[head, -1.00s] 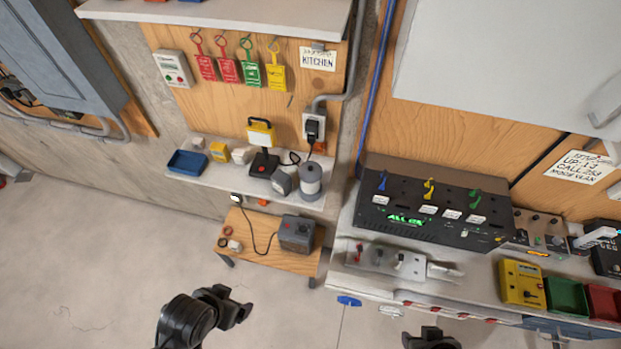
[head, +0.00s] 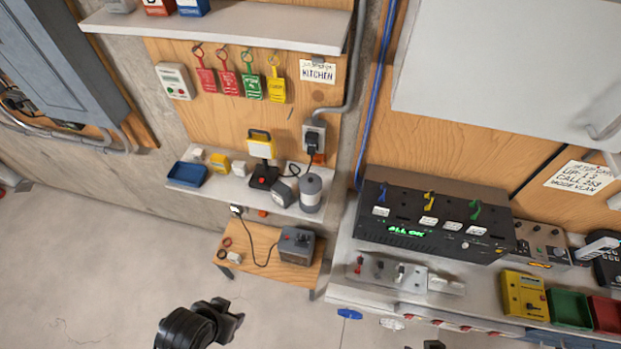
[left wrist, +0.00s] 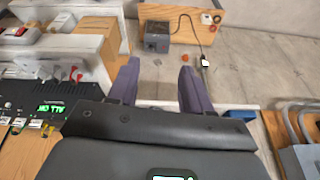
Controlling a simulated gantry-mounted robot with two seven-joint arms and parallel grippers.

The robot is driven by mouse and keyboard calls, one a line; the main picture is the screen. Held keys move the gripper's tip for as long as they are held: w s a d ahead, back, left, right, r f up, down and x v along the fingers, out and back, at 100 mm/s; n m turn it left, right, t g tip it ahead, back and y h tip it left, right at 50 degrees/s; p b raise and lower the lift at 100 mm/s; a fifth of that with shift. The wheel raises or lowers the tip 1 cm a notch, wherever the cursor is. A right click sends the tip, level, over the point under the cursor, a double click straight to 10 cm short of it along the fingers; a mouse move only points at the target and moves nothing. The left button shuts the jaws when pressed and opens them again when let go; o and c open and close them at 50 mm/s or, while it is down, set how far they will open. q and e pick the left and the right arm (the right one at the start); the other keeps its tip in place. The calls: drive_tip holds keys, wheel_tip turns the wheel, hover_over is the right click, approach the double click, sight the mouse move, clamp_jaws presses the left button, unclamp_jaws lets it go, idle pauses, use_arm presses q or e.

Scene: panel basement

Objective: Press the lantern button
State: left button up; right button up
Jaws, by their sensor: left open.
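The lantern (head: 261,146) has a yellow frame, a pale lamp face and a black base. It stands upright on the small wall shelf (head: 231,196). A red button (head: 262,178) is on the front of its base. My left gripper (head: 231,318) is at the bottom of the head view, well short of the shelf and apart from the lantern. In the left wrist view its two fingers stand apart with nothing between them (left wrist: 158,90). Only a dark bit of my right gripper (head: 433,345) shows at the bottom edge; its jaws are hidden.
A blue tray (head: 187,174), a yellow box and a grey canister (head: 310,193) share the shelf. A wooden bench (head: 262,262) below holds a grey box (head: 296,244). The "ALL OK" panel (head: 434,220) stands right. The floor at left is clear.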

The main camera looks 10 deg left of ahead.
use_arm(q)
clamp_jaws()
idle(1.3)
